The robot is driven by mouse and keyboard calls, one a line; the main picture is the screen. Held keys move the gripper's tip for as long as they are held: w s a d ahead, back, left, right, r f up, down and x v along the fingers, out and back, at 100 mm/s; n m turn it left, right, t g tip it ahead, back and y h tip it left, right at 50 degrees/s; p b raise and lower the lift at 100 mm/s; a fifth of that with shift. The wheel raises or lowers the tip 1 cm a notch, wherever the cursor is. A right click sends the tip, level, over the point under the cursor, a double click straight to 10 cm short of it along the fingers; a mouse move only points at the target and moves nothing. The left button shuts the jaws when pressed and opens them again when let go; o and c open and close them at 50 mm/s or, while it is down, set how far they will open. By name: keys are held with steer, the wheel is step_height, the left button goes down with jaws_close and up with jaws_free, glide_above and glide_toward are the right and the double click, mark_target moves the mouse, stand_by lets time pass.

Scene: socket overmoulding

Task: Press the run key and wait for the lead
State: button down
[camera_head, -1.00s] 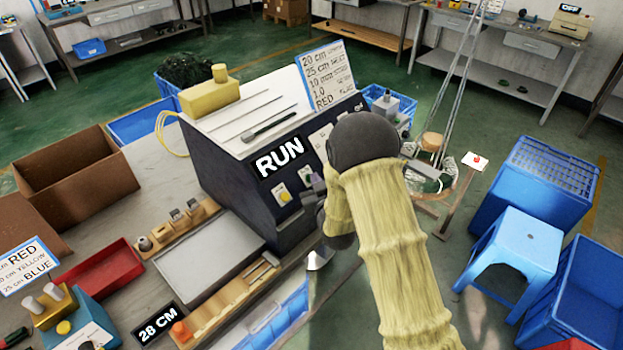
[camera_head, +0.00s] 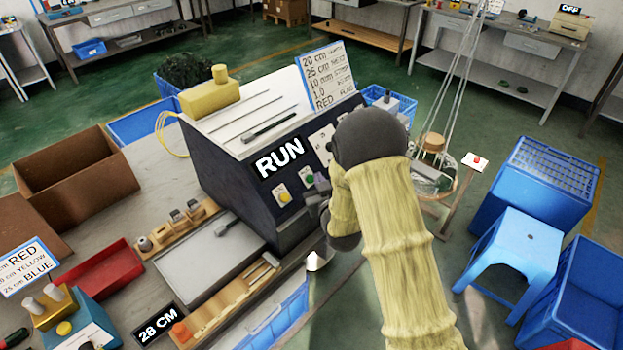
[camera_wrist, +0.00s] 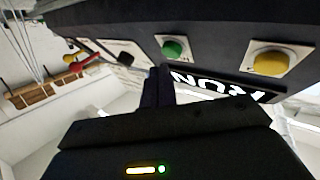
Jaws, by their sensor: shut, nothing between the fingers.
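The dark machine (camera_head: 235,165) carries a RUN sign (camera_head: 280,157) on its front panel. Below the sign are a yellow button (camera_head: 283,195) and a green button (camera_head: 308,178). The wrist view also shows the green button (camera_wrist: 172,48) and the yellow button (camera_wrist: 270,62). My gripper (camera_head: 318,183) is shut and empty, just right of the green button, with a small gap. In the wrist view its fingers (camera_wrist: 157,88) point toward the panel below the green button. A small grey piece with a dark end (camera_head: 228,227) lies on the flat grey plate (camera_head: 205,262) before the machine.
A wooden rack (camera_head: 225,305) and a 28 CM sign (camera_head: 158,323) stand in front of the plate. A red tray (camera_head: 98,271) and cardboard box (camera_head: 78,180) are at left. A blue stool (camera_head: 515,250) and blue crates (camera_head: 590,290) stand on the floor at right.

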steer(key=s+d+r, duration=0.2)
steer(key=d+r, duration=0.1)
steer(key=shift+s+r+p, duration=0.1)
steer(key=shift+r+p, duration=0.1)
steer(key=shift+p, duration=0.2)
stand_by(0.7)
steer(key=s+d+r+m+g+h, duration=0.1)
steer(key=s+d+m+g+h, duration=0.3)
steer(key=s+d+g, duration=0.45)
steer(key=s+d+r+m+g, duration=0.1)
steer(key=s+d, duration=0.3)
steer(key=s, duration=0.4)
steer(key=s+d+r+m+g+h, duration=0.1)
steer(key=s+d+g, duration=0.2)
steer(key=s, duration=0.5)
steer(key=shift+s+d, duration=0.35)
steer(key=shift+d, duration=0.15)
steer(key=shift+g, duration=0.25)
